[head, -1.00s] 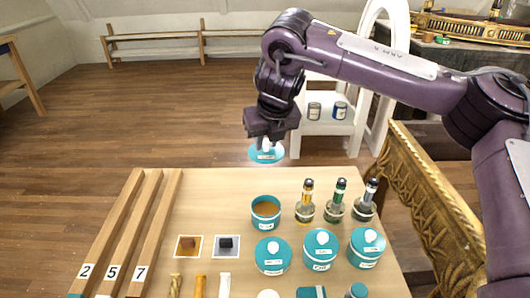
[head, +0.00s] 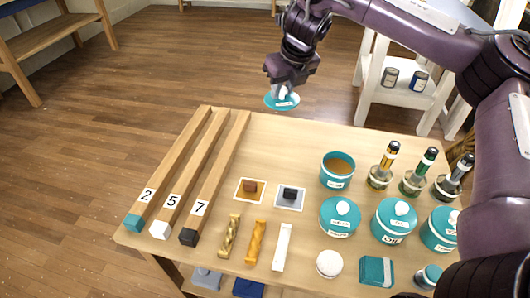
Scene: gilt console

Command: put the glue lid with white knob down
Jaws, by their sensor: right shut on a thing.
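My right gripper (head: 285,84) is shut on the knob of a round teal lid with a white label, the glue lid (head: 281,102). It holds the lid in the air above the far edge of the table (head: 266,134). The fingers mostly cover the knob. An open teal pot (head: 338,172) with amber-brown contents stands on the table, nearer to me and to the right of the lid. My left gripper is not in the view.
Several lidded teal pots (head: 339,217) and bottles (head: 381,167) crowd the table's right side. Three numbered wooden bars (head: 213,178) lie at the left. Two small blocks on cards (head: 251,189) lie mid-table. The table's far strip is clear. A white shelf (head: 402,107) stands beyond.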

